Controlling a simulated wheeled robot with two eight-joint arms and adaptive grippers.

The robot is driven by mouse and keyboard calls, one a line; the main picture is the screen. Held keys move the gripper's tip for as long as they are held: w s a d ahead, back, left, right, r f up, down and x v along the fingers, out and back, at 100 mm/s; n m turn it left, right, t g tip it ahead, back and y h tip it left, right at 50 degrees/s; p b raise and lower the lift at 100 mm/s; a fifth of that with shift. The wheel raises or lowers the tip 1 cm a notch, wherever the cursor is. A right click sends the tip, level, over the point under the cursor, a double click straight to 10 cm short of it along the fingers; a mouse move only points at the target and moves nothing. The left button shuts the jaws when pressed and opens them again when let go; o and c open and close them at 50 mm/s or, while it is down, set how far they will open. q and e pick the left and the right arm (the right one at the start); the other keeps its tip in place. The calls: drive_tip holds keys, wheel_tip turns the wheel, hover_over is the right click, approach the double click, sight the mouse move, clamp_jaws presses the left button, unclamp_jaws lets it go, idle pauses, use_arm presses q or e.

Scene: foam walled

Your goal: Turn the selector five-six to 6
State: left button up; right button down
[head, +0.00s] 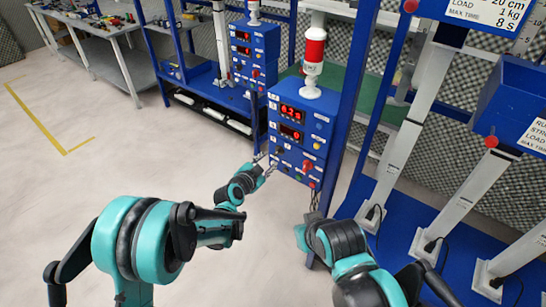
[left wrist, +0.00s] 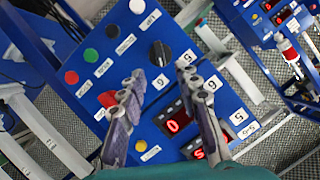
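The selector is a black round knob (left wrist: 160,53) on the blue control box, with white labels reading 5 and 6 beside it in the left wrist view. Its pointing direction is too small to read. My left gripper (left wrist: 162,74) is open, with one finger on each side of the space just below the knob, and nothing is between the fingers. In the head view the left gripper (head: 265,165) is at the lower left of the blue box (head: 299,140), partly hiding its edge. My right gripper (head: 315,209) is low, below the box; its fingers are unclear.
A red and white beacon (head: 314,50) stands on top. Open floor lies left.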

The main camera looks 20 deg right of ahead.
use_arm(q)
drive_tip(key=v, duration=0.4)
drive_tip(key=shift+s, duration=0.1)
idle(0.3)
